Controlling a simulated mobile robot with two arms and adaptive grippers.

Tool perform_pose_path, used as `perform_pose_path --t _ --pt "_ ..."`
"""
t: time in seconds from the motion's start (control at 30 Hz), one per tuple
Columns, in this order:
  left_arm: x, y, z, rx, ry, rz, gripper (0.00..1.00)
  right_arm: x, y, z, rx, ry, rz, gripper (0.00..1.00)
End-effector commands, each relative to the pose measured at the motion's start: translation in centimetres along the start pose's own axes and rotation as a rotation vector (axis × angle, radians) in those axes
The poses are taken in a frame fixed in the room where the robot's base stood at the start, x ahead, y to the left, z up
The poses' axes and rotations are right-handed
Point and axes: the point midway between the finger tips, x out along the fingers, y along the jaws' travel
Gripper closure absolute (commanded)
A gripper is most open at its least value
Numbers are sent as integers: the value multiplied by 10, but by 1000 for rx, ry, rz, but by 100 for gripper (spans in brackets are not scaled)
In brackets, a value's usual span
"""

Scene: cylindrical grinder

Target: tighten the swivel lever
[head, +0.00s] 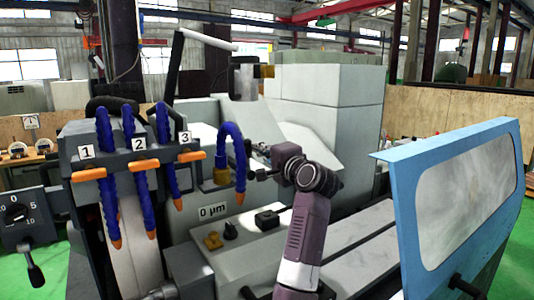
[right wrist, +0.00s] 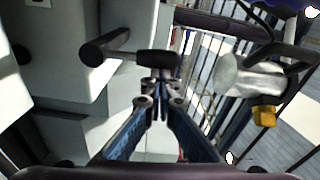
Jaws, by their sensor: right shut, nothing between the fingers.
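In the right wrist view a dark lever (right wrist: 118,49) with a rounded end runs from a grey housing to a dark cylindrical piece (right wrist: 157,63). It looks like the swivel lever. My right gripper (right wrist: 159,86) is shut and empty, its fingertips at or just short of that dark piece; I cannot tell whether they touch. In the head view my right gripper (head: 258,174) points left, beside the curved blue hose, with its fingertips small and partly lost against dark parts. The lever is hard to make out there. My left gripper is not in view.
Blue coolant hoses (head: 109,185) with orange tips hang at the left and middle. A blue-framed guard (head: 404,220) stands at the right. A dial (head: 17,213) is at far left. A grey cylinder (right wrist: 240,75) with a yellow part (right wrist: 265,116) is right of my fingers.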

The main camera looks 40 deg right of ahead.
Motion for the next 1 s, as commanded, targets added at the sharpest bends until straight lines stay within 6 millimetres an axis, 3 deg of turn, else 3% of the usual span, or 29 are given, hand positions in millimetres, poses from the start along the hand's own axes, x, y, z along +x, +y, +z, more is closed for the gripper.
perform_pose_path --t 0.5,1.0 --pt "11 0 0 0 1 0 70 -2 0 35 -376 -5 -23 100" --pt "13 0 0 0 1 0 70 -2 0 42 -464 -5 -28 100"
